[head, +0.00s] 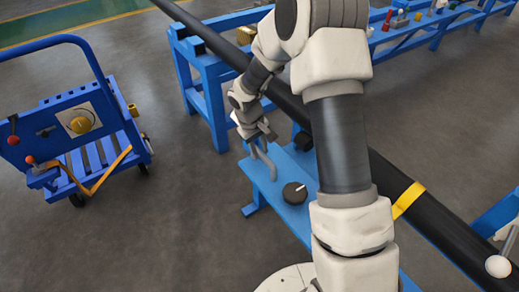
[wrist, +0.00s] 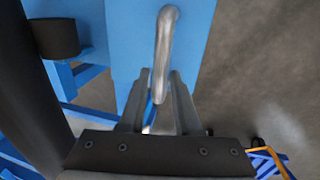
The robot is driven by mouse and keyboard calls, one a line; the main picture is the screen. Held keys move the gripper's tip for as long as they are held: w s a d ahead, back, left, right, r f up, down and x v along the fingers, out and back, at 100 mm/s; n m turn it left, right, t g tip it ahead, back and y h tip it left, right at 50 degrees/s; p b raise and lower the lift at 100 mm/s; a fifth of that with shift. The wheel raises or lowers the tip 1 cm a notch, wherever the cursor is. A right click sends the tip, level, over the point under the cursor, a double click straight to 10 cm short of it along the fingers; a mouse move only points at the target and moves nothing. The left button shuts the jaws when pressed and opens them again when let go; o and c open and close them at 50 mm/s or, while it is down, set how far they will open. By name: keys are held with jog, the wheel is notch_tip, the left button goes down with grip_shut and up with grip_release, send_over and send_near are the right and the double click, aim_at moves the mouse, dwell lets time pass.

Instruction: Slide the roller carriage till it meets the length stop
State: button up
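The blue plate (head: 258,173) below the pipe, seemingly the roller carriage, bears a bent grey handle (head: 270,168), a black knob (head: 295,193) and a dark roller (head: 303,141). In the wrist view the plate (wrist: 203,30), handle (wrist: 164,45) and roller (wrist: 56,38) also show. My gripper (head: 262,138) is at the handle. In the wrist view its two fingers (wrist: 160,78) stand apart, one on each side of the handle's end, with narrow gaps seeming to show. I cannot pick out the length stop; my arm hides part of the plate.
A long black pipe (head: 215,42) with a yellow band (head: 408,200) runs diagonally over blue stands (head: 200,75). A blue cart (head: 85,150) with an orange strap stands at left. A blue bench (head: 430,25) with small items is at the back. Grey floor lies clear between cart and plate.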

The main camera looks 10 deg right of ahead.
grip_shut()
dwell(1.1)
